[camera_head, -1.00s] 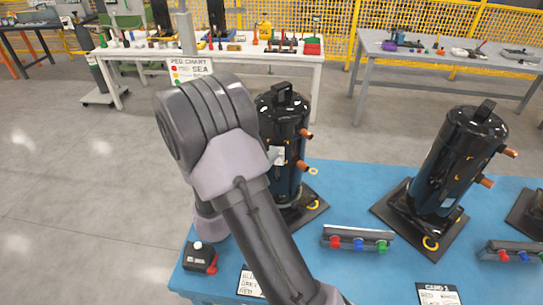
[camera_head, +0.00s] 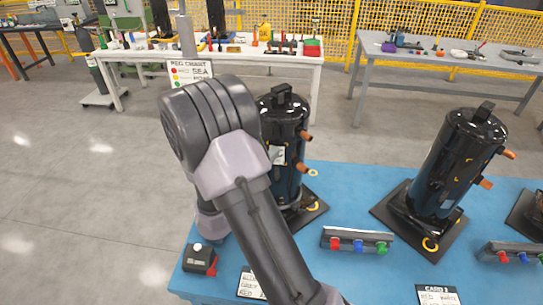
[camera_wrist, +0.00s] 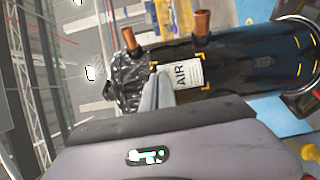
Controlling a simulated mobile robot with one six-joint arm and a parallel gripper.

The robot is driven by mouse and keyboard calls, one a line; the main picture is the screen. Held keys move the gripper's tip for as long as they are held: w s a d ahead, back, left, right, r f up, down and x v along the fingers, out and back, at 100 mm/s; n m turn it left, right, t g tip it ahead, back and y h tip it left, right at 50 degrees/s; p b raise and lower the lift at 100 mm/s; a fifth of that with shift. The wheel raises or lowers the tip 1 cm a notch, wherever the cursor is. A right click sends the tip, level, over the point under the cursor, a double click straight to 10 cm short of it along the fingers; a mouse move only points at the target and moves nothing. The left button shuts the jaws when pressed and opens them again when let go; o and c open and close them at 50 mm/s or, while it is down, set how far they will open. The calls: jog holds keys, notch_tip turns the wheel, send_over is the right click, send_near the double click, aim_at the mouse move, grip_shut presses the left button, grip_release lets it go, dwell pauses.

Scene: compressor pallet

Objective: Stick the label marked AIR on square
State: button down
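The white label marked AIR (camera_wrist: 186,76) lies against the dark side of the near compressor (camera_wrist: 235,62), inside yellow corner marks, in the wrist view. The label also shows as a pale patch (camera_head: 277,155) on the left compressor (camera_head: 285,120) in the head view. My gripper (camera_wrist: 160,90) has its grey fingers at the label's left edge, overlapping it in the picture. The fingers look close together, but any gap or grip on the label is not clear. In the head view my arm hides the fingers.
A second black compressor (camera_head: 457,160) stands to the right on the blue table (camera_head: 340,280). Copper pipe stubs (camera_wrist: 202,24) stick out near the label. A rack with coloured buttons (camera_head: 357,240), a small button box (camera_head: 200,260) and a card (camera_head: 438,295) lie in front.

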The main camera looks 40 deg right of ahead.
jog(key=shift+w+d, duration=0.1)
jog(key=shift+d, duration=0.05)
jog(key=c, duration=1.6)
grip_release()
